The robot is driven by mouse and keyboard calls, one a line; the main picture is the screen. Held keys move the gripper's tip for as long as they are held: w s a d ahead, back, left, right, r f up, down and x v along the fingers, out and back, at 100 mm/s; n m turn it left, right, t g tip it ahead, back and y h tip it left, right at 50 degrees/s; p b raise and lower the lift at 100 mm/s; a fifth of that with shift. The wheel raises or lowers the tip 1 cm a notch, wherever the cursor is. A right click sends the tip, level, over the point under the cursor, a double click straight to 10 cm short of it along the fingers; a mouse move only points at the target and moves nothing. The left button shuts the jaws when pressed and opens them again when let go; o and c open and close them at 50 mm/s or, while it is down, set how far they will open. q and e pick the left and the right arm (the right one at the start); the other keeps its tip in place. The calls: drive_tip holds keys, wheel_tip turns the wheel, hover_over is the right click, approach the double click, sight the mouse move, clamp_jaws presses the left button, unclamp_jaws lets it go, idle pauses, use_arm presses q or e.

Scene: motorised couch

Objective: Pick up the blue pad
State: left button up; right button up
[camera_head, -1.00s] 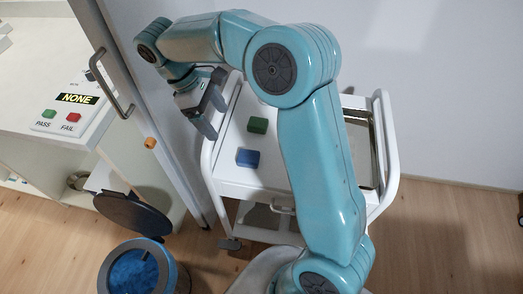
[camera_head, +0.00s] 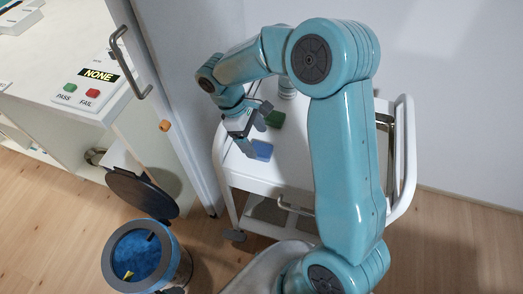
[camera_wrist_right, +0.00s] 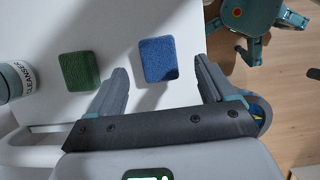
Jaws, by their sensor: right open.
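The blue pad (camera_head: 262,150) lies flat on the top of the white cart, near its left front edge. It also shows in the wrist view (camera_wrist_right: 159,60), between the open fingers and ahead of them. My right gripper (camera_head: 254,136) hangs over the cart beside the blue pad, pointing down, open and empty. In the wrist view its fingertips (camera_wrist_right: 160,68) stand apart on either side of the pad; I cannot tell how far above the cart they are. My left gripper is in neither view.
A green pad (camera_head: 274,119) lies behind the blue one; it is left of it in the wrist view (camera_wrist_right: 80,71). A cleanser bottle (camera_wrist_right: 16,80) stands further left. A blue-lined bin (camera_head: 146,258) with a raised lid stands on the floor, left of the cart (camera_head: 270,184).

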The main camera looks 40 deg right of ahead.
sight(261, 149)
drive_tip(key=x, duration=0.4)
drive_tip(key=shift+w+f, duration=0.1)
drive_tip(key=shift+w, duration=0.1)
drive_tip(key=shift+s, duration=0.1)
drive_tip(key=c, duration=1.1)
wheel_tip(261, 149, up, 20)
drive_tip(key=shift+p, duration=0.9)
